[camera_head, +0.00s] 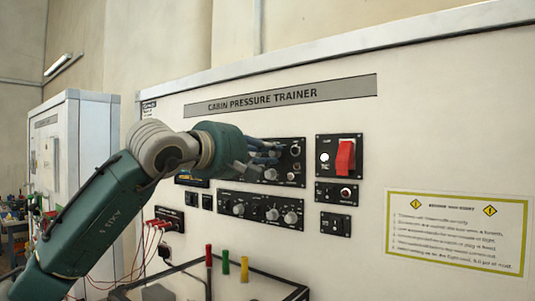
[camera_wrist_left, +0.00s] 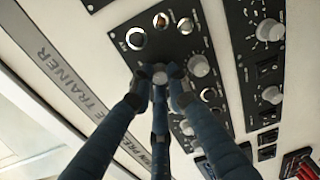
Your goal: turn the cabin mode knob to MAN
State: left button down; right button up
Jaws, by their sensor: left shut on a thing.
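The CABIN PRESSURE TRAINER board (camera_head: 440,150) fills the head view, with a black upper panel (camera_head: 297,140) of knobs and round fittings. My left gripper (camera_head: 274,151) reaches in front of this panel from the left. In the left wrist view my left gripper (camera_wrist_left: 160,78) has its blue fingers closed around a small grey knob (camera_wrist_left: 159,75). The fingers hide most of that knob, so I cannot read which way it points. Panel labels are too small to read, so I cannot confirm which knob is the cabin mode knob. My right gripper is in neither view.
Other grey knobs (camera_wrist_left: 198,65) sit close to the fingers. A lower knob panel (camera_head: 262,209) and a red switch (camera_head: 345,157) are nearby. Red cables (camera_head: 152,232) hang at the left. Red, green and yellow posts (camera_head: 226,262) stand below on a dark-edged tray.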

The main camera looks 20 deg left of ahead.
pick_arm(q)
jog(key=c, duration=1.7)
grip_release()
jog(key=shift+d+f, duration=0.1)
jog(key=v, duration=1.2)
